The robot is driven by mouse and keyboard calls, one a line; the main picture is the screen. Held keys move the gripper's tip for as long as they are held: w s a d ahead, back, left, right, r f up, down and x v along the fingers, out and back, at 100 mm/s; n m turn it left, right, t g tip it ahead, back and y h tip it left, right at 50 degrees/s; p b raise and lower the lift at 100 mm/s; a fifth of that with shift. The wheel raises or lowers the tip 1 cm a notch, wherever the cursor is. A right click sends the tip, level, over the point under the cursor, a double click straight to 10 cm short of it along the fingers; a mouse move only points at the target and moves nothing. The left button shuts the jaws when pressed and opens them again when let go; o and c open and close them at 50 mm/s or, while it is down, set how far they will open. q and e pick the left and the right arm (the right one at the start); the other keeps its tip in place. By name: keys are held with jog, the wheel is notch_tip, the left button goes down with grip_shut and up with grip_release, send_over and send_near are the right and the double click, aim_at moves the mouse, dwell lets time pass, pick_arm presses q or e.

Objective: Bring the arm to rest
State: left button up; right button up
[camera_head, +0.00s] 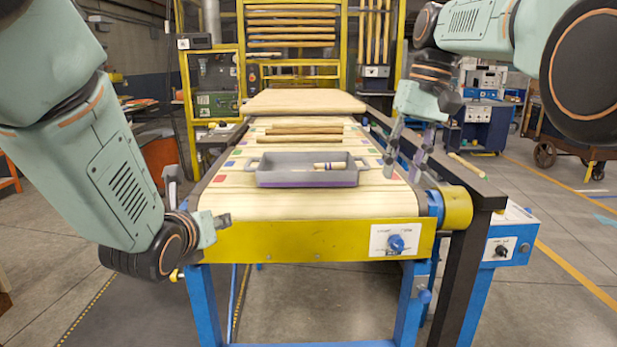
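My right gripper (407,165) hangs pointing down over the right edge of the belt, to the right of the grey tray. Its two fingers are apart with nothing between them. My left gripper (197,200) is low at the left front corner of the belt table. Its fingers show apart on either side of its body, and I see nothing held; part of it is hidden by its own wrist. The grey tray (307,180) sits on the belt (265,207), with a short pale turned piece (330,166) with dark bands in it.
Several wooden rods (303,131) lie across the belt behind the tray. A green-tipped rod (467,165) lies on the dark rail (460,184) at right. A yellow front plate (305,240) with a blue knob (396,243) edges the table. A yellow rack (342,60) stands behind.

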jog(key=shift+a+r, duration=0.25)
jog(key=shift+r, duration=0.2)
